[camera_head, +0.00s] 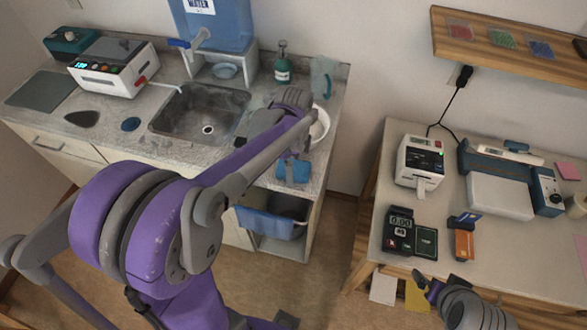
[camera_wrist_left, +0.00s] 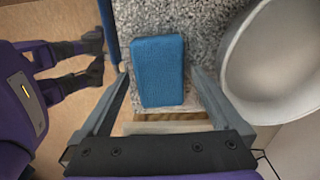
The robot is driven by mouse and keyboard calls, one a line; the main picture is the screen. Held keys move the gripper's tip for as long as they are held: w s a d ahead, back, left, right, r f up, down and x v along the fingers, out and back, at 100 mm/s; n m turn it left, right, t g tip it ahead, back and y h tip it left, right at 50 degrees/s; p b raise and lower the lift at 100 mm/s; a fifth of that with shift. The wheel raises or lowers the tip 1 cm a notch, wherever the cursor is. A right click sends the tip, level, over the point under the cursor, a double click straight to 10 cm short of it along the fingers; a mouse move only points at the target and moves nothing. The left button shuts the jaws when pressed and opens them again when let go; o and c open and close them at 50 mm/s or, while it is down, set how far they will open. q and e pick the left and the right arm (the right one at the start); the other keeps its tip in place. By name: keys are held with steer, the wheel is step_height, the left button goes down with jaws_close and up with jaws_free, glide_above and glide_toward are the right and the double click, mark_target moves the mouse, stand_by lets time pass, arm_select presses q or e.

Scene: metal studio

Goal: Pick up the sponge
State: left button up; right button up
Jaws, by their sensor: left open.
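A blue rectangular sponge (camera_head: 293,170) lies at the front edge of the counter, right of the sink. In the left wrist view the sponge (camera_wrist_left: 158,65) lies lengthwise between the two spread fingers of my left gripper (camera_wrist_left: 160,78). That gripper is open and empty, with a finger to each side of the sponge. In the head view my left wrist hides most of the gripper, above the sponge. My right gripper (camera_head: 438,282) is low in front of the right table, and its jaw gap is unclear.
A white bowl (camera_wrist_left: 280,60) stands close to the right of the sponge and the right finger. The sink (camera_head: 205,110) is to the left. The right table (camera_head: 345,280) holds several devices.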

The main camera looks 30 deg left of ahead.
arm_select(q)
steer(key=shift+f, duration=0.7)
steer(key=c, duration=1.2)
steer(key=shift+r, duration=0.1)
steer(key=shift+c, duration=0.2)
steer(key=shift+r, duration=0.1)
